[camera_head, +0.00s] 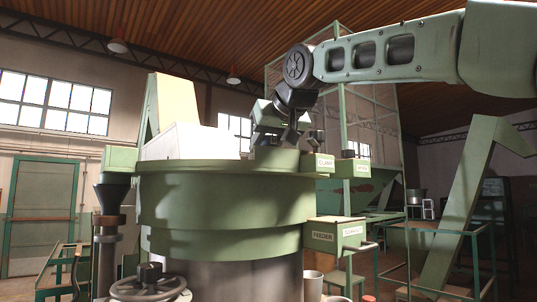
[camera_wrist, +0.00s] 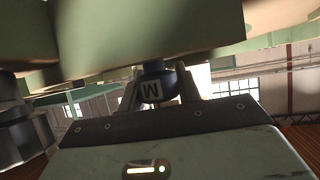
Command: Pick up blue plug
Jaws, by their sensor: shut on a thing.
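The blue plug (camera_wrist: 157,84) is dark blue with a pale letter on its face. In the wrist view it sits between the two fingers of my gripper (camera_wrist: 158,92), which is shut on it. The plug's far end meets or is hidden by a pale green surface above it in that picture; I cannot tell whether they touch. In the head view my gripper (camera_head: 286,138) points down just above the back rim of the big round green hopper (camera_head: 225,207). I cannot make out the plug clearly there.
Small green boxes with labels (camera_head: 318,163) stand right of the hopper rim, with a labelled feeder box (camera_head: 335,235) below. A handwheel (camera_head: 150,283) and mugs (camera_head: 313,286) are in front. A green railing (camera_head: 435,240) and sloping beam stand at the right.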

